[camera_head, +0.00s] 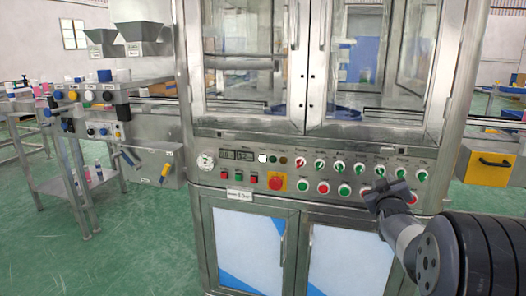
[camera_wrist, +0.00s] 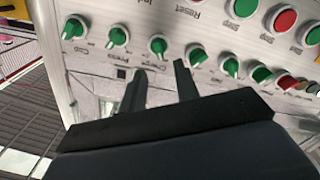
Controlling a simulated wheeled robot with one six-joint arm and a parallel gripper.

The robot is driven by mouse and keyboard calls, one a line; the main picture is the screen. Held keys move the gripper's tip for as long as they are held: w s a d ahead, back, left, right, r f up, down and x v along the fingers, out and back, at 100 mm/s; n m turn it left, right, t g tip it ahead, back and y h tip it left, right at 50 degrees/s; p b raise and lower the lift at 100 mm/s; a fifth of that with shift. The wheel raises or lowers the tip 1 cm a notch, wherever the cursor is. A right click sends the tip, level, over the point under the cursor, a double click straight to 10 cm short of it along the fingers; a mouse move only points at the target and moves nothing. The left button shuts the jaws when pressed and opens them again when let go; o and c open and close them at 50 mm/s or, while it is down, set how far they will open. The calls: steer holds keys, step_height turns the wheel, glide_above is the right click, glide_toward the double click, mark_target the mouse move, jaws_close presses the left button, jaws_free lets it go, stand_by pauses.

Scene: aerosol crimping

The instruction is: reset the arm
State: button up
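My arm reaches in from the lower right of the head view, with my gripper (camera_head: 388,192) in front of the right part of the machine's control panel (camera_head: 235,180). The wrist view shows my gripper (camera_wrist: 160,68) with its two dark fingers apart and nothing between them. The panel appears upside down there, with green knobs (camera_wrist: 157,46) just beyond the fingertips. I cannot tell whether the fingers touch the panel. In the head view my gripper hides part of the panel's right side.
The steel machine has glass doors (camera_head: 257,60) above and cabinet doors (camera_head: 248,245) below the panel. A red emergency button (camera_head: 276,183) sits on the panel. A steel workstation (camera_head: 145,145) stands left. A yellow box (camera_head: 488,168) is at right. Green floor (camera_head: 140,255) is clear at lower left.

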mark_target(380, 172)
steer(key=x, duration=0.6)
steer(key=m+p, duration=0.4)
steer(key=m, duration=0.1)
steer(key=shift+s+d+r, duration=0.1)
steer(key=shift+d+r, duration=0.05)
steer(key=m+p, duration=0.3)
steer(key=p, duration=0.1)
steer(key=m+p, duration=0.4)
steer(key=shift+s+d, duration=0.1)
steer(key=shift+d, duration=0.1)
steer(key=v, duration=0.6)
steer(key=shift+s+f, duration=0.2)
steer(key=shift+s, duration=0.05)
steer(key=shift+a, duration=0.1)
